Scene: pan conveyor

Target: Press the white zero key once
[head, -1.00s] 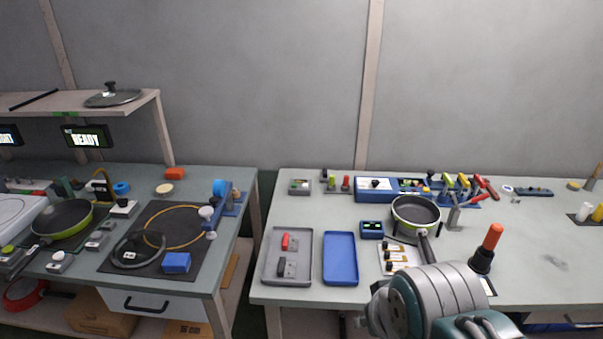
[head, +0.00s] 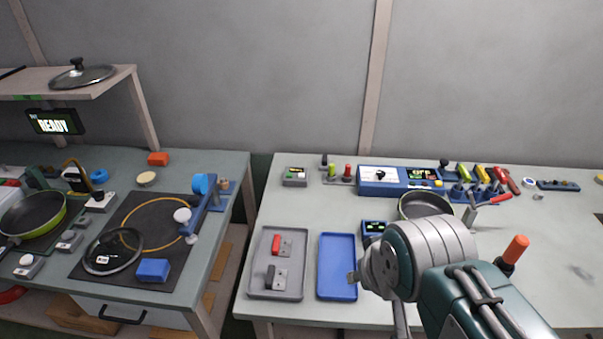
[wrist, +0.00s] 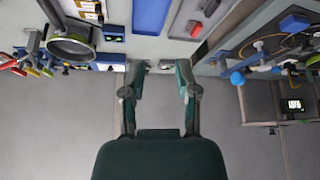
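I cannot make out a key marked zero. Small boxes with pale buttons (head: 28,265) stand on the left table. My gripper (wrist: 160,66) is open and empty in the wrist view, its two fingers well apart, with the table edge and wall behind. In the head view my arm hides the fingers.
A grey tray (head: 250,270) with red and black handled parts and an empty blue tray (head: 337,238) lie on the right table. A pan (head: 422,203) is partly behind my arm. A dark mat with a glass lid (head: 112,251) is on the left table. A gap separates the tables.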

